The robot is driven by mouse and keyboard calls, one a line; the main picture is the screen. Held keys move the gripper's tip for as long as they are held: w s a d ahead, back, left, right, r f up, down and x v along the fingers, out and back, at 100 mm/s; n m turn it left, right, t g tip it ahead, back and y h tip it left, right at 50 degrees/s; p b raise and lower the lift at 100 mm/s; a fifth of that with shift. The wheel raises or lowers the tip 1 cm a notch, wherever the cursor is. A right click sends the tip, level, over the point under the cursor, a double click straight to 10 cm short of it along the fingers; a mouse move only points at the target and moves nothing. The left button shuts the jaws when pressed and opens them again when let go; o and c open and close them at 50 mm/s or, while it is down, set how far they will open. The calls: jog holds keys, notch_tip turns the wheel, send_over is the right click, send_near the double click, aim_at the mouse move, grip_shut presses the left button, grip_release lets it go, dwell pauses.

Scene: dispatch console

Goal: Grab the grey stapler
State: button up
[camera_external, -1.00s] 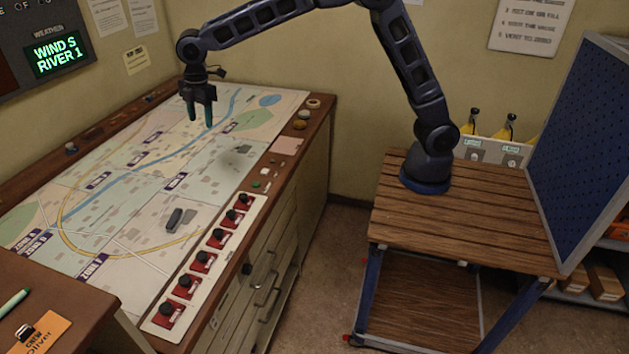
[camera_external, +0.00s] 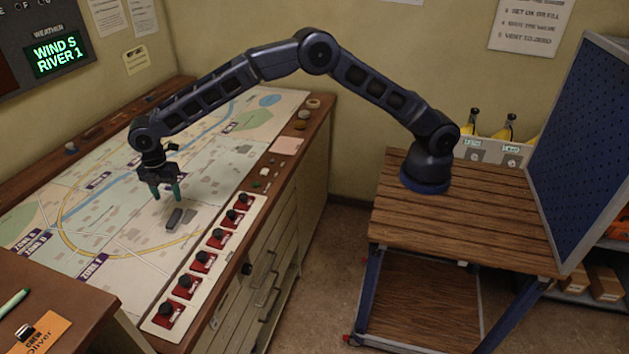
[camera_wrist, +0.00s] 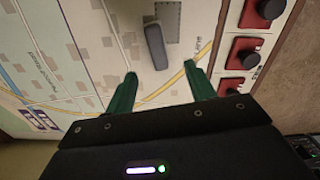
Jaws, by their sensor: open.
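The grey stapler (camera_external: 175,218) lies on the map-covered console top, left of the row of red switches. In the wrist view the stapler (camera_wrist: 155,46) shows ahead of the fingertips, roughly between their lines, slightly tilted. My gripper (camera_external: 165,192) is above the map, just up and left of the stapler in the external view. Its two green fingers are apart and empty, as the wrist view also shows my gripper (camera_wrist: 161,80). The stapler is not touched.
Several red switches (camera_external: 204,261) stand on a pale strip right of the stapler. The map (camera_external: 120,220) around the stapler is mostly clear. An orange card with a clip (camera_external: 42,333) and a green pen (camera_external: 14,303) lie on the near-left desk.

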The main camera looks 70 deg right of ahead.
send_over(173, 217)
jog(key=f, duration=0.4)
jog(key=shift+s+d+f, duration=0.2)
jog(key=shift+s+f, duration=0.1)
jog(key=shift+f, duration=0.1)
jog(key=shift+w+a+f, duration=0.1)
jog(key=shift+f, duration=1.15)
jog(key=shift+w+a+f, duration=0.1)
jog(key=shift+f, duration=1.15)
jog(key=c, duration=1.1)
jog(key=shift+r, duration=0.1)
